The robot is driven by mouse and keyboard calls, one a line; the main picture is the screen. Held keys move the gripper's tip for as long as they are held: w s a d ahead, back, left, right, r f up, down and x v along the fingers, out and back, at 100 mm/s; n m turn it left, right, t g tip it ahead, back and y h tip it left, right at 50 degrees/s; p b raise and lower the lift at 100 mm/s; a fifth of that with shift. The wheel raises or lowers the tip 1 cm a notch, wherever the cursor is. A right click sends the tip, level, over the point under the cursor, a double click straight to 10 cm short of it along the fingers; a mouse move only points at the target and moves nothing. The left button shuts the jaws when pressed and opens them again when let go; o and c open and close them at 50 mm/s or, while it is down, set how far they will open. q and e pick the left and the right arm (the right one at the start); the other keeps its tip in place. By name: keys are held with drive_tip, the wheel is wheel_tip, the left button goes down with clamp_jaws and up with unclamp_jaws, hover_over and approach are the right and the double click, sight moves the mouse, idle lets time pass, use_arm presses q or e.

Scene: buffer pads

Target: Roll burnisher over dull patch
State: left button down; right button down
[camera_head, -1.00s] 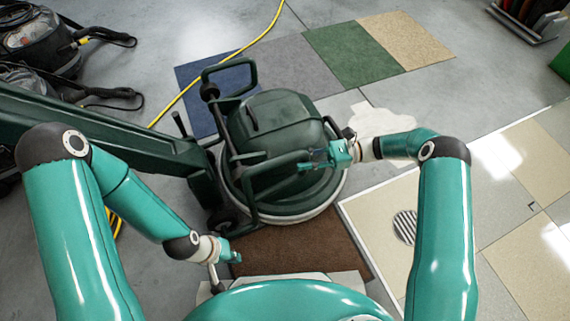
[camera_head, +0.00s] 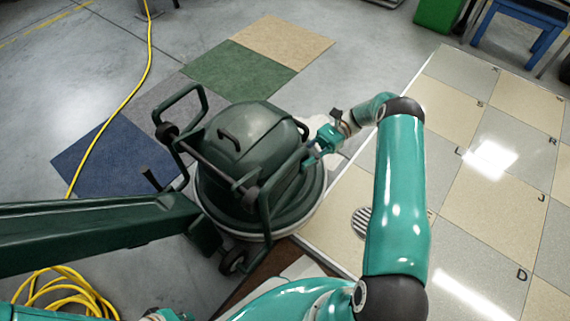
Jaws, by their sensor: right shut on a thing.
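The dark green burnisher (camera_head: 248,140) stands upright at the middle of the head view, with its round skirt low to the floor and a small wheel at its near side. Its long handle beam (camera_head: 100,225) runs out to the left edge. My right gripper (camera_head: 316,152) is shut on the green tube frame at the burnisher's right side. Part of my left arm shows at the bottom edge, but its jaws cannot be made out. The tiled floor (camera_head: 480,205) lies to the right, with lettered beige and grey tiles and bright reflections. I cannot pick out a dull patch.
Blue (camera_head: 115,165), green (camera_head: 240,70) and tan (camera_head: 285,42) mats lie beyond the burnisher. A yellow cable (camera_head: 150,70) crosses the floor at left, with a coil (camera_head: 65,290) below. A round drain (camera_head: 361,222) sits beside my right arm. A blue stool (camera_head: 525,25) stands far right.

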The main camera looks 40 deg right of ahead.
drive_tip(key=shift+w+d, duration=0.25)
drive_tip(key=shift+d, duration=0.4)
drive_tip(key=c, duration=1)
unclamp_jaws()
wheel_tip(320, 180, up, 10)
